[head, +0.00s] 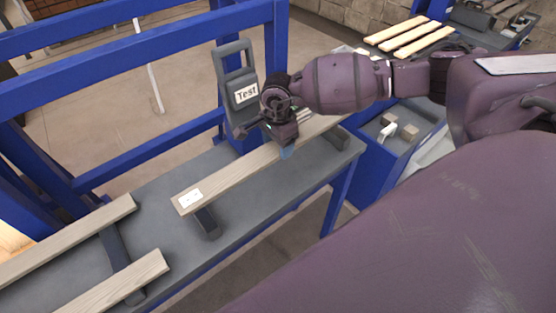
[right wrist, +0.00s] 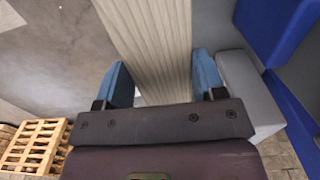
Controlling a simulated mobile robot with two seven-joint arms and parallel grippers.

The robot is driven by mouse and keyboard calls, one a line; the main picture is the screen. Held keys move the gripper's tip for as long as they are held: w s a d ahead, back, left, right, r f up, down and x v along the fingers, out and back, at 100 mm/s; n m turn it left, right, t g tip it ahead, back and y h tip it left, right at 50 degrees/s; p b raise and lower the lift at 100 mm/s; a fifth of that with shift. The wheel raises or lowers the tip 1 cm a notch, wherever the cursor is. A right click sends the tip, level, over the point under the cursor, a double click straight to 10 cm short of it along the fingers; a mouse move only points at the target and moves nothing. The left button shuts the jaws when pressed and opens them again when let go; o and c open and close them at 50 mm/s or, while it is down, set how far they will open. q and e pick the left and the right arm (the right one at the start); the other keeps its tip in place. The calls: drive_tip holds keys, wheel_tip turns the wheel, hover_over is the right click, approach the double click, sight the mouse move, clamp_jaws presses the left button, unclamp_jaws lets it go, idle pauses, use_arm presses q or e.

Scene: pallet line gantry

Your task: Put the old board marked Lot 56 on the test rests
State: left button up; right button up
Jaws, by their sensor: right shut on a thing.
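A long, weathered grey-brown board (head: 228,181) with a white label at its near left end lies across the middle of the grey bench; the label's writing is too small to read. My right gripper (head: 287,150) is shut on this board near its middle, and in the right wrist view the blue fingers (right wrist: 160,82) sit on both sides of it. The test rests are two dark bars, one (head: 208,224) under the labelled end and one (head: 337,138) near the far end. I cannot tell whether the board touches them. My left gripper is not in view.
A grey stand marked Test (head: 243,92) rises behind the board. Two other old boards (head: 75,238) lie at the left on a dark bar. Blue frame posts (head: 277,45) stand behind. A blue cabinet (head: 385,155) with small blocks is at right, pale boards (head: 403,35) beyond.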

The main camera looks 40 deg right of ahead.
drive_tip(key=shift+f, duration=3.8)
drive_tip(key=o, duration=1.1)
